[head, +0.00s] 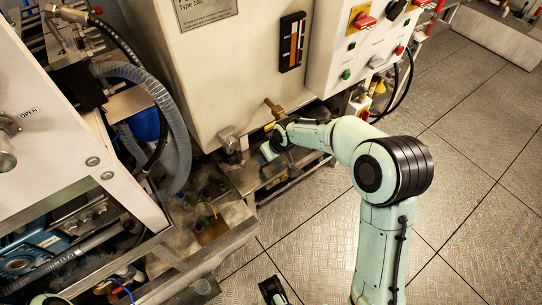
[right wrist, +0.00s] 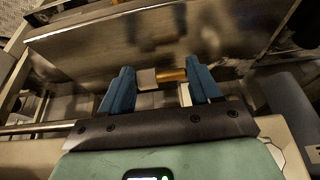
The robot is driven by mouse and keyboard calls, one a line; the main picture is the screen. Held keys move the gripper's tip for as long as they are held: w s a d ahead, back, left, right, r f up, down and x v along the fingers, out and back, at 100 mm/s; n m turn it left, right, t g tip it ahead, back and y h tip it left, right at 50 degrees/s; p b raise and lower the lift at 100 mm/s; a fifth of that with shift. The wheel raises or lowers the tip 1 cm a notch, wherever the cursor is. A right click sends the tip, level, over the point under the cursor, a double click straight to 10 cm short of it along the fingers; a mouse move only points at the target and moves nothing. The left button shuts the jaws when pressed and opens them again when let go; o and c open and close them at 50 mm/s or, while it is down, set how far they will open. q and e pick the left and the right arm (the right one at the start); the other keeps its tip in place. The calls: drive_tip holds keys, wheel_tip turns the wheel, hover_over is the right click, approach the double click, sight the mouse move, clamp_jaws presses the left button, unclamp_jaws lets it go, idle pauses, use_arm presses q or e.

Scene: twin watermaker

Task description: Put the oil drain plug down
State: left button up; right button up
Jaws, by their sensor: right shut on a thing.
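The oil drain plug (right wrist: 172,75), a short cylinder with a brass part and a pale grey part, lies crosswise between the blue fingers of my right gripper (right wrist: 160,82) in the right wrist view. The gripper is shut on it. In the head view my right gripper (head: 272,143) is low in front of the cream cabinet (head: 235,85), above the metal frame at its foot. My wrist hides much of it there, and I cannot clearly make out the plug.
A metal fitting (head: 230,140) and a brass fitting (head: 274,108) stick out of the cabinet close to my right gripper. A metal frame (head: 215,250) with pipes and hoses stands at the left. The tread-plate floor (head: 480,200) at the right is clear.

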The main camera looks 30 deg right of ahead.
drive_tip(key=shift+w+f, duration=0.1)
drive_tip(key=shift+f, duration=0.65)
drive_tip(key=shift+f, duration=0.15)
drive_tip(key=o, duration=1.1)
drive_tip(key=shift+b, duration=0.3)
drive_tip(key=shift+r, duration=0.2)
drive_tip(key=p+v, duration=0.2)
drive_tip(key=v, duration=1)
